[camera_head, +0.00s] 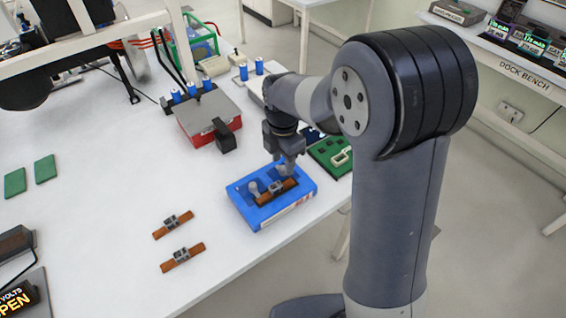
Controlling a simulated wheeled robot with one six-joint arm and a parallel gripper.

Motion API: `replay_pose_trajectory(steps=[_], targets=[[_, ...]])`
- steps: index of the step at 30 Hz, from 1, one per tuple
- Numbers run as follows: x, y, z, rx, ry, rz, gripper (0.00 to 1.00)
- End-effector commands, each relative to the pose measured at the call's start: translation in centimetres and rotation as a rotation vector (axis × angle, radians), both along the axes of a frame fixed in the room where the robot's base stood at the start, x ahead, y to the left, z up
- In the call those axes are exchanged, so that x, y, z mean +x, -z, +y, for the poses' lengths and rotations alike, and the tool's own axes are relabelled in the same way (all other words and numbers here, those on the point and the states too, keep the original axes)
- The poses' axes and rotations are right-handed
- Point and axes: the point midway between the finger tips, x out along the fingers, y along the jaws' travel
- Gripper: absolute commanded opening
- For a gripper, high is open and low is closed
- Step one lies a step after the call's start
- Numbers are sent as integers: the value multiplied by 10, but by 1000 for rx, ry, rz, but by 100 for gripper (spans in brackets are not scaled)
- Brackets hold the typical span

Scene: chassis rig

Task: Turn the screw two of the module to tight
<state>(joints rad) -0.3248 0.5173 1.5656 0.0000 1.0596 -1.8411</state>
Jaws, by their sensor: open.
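The module appears to be the blue box (254,217) near the front edge of the white table. A copper-coloured bar (264,198) with a dark grey middle piece lies on its top. A light grey upright knob (253,187) stands at the box's left side; I cannot tell if it is a screw. My gripper (286,169) points down over the right half of the box, close to the bar's middle piece. It is open. It hides part of the box's top, and no second screw can be made out. Any screw's tightness cannot be seen.
Two more copper bars, (173,224) and (182,257), lie left of the box. A red-sided box (198,135) with blue cylinders stands behind it. A green board (335,152) is close on the right. Green plates (45,169) lie far left. The white table (110,190) is clear between.

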Motion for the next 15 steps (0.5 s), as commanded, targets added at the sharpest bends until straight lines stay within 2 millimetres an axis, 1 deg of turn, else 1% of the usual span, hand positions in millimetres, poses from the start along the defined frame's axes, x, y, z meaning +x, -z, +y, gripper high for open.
replay_pose_trajectory(steps=[1, 3, 6, 15], targets=[[0, 6, 0, -1, 0, 3, 41], [0, 13, 0, -1, 1, 1, 41], [0, 18, 0, 0, 1, 0, 41], [0, 20, 0, 1, 1, -1, 40]])
